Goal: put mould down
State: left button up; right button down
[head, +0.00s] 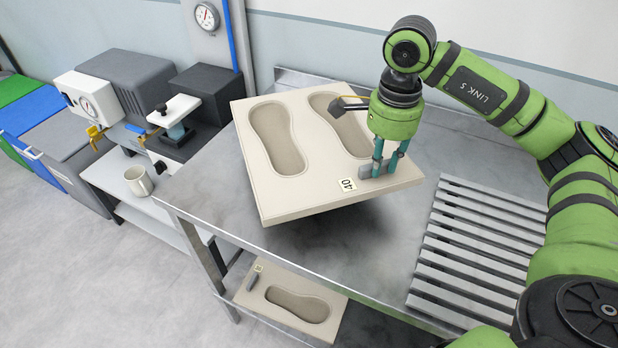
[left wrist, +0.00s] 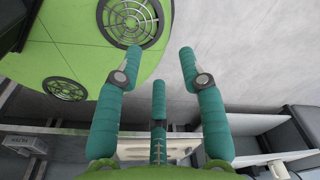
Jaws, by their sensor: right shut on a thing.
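The mould (head: 292,190) is a beige slab with two foot-shaped hollows and a "40" label, seen in the head view. My right gripper (head: 384,168) is shut on its right part, near the label. The mould is over the steel table (head: 400,255), with a dark shadow beneath its front right side, so it appears raised. Its underside is hidden, so I cannot tell whether any edge touches the table. My left gripper (left wrist: 160,65) shows in the left wrist view with its fingers spread and nothing between them.
A slatted grey rack (head: 475,250) lies on the table to the right. Another beige mould (head: 300,305) is on the lower shelf. Bare table surface shows between mould and rack.

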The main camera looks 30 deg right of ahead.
aim_at(339, 176)
jog(key=a, duration=0.1)
jog(key=w+a+f+p, duration=0.1)
jog(key=a+f, duration=0.1)
jog(key=a, duration=0.1)
jog(key=shift+w+a, duration=0.1)
jog(key=shift+w, duration=0.1)
jog(key=a, duration=0.1)
jog(key=w+a+f+p, duration=0.1)
jog(key=a+f, duration=0.1)
jog(key=shift+w+p, duration=0.35)
jog(key=shift+w+a+f+p, duration=0.2)
jog(key=shift+a+f, duration=0.2)
jog(key=shift+f, duration=0.05)
jog(key=shift+w+a+f+p, duration=0.15)
jog(key=shift+a+f+p, duration=0.05)
jog(key=shift+a+f, duration=0.2)
notch_tip(339, 176, down, 3)
jog(key=shift+d+f+p, duration=0.1)
jog(key=shift+f+p, duration=0.1)
jog(key=shift+p, duration=0.55)
jog(key=shift+f, duration=0.2)
jog(key=c, duration=1.1)
grip_release()
pick_arm(q)
jog(key=r, duration=0.3)
jog(key=s+r, duration=0.1)
jog(key=r, duration=0.1)
jog(key=shift+r, duration=0.2)
pick_arm(e)
jog(key=shift+o, duration=0.2)
